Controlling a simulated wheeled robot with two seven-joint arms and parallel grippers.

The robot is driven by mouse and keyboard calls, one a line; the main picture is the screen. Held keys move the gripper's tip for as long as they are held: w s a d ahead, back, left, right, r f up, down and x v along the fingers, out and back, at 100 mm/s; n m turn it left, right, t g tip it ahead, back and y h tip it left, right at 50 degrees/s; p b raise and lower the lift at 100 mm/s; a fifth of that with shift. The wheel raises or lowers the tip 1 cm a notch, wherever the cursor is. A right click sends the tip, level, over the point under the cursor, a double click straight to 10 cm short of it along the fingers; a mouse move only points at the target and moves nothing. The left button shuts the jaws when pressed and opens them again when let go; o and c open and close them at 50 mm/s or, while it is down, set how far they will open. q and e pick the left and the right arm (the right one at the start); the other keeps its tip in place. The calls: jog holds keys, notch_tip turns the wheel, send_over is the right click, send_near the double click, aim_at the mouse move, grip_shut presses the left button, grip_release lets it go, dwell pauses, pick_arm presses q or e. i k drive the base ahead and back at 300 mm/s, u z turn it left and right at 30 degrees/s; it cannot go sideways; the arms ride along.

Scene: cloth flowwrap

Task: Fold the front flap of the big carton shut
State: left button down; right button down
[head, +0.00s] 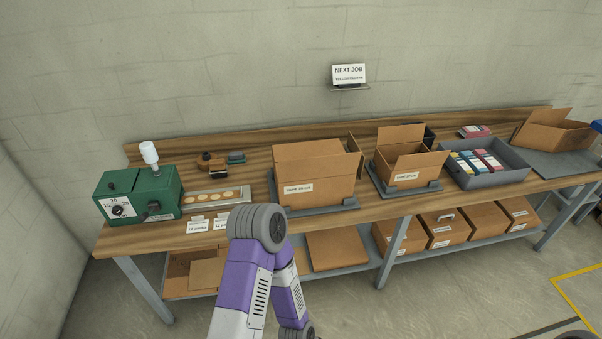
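The big carton (325,192) is brown cardboard with a white label low on its front. It sits on a dark grey base plate on the wooden bench, left of the middle. A flap (354,142) stands up at its right end. A broad panel spans its upper front; I cannot tell whether this is the raised front flap or a covered top. The carton's inside is hidden from here. One of my arms, purple and grey, rises in front of the bench below the carton, apart from it. Neither gripper shows.
A smaller open carton (408,171) stands to the right, then a grey bin (510,177) with coloured packs. A green machine (137,194) stands at the left, beside a tray of round discs (217,196). Several boxes fill the lower shelf.

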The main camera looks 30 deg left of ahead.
aim_at(320, 167)
jog(key=u, duration=1)
jog(key=i, duration=0.2)
jog(key=u, duration=0.1)
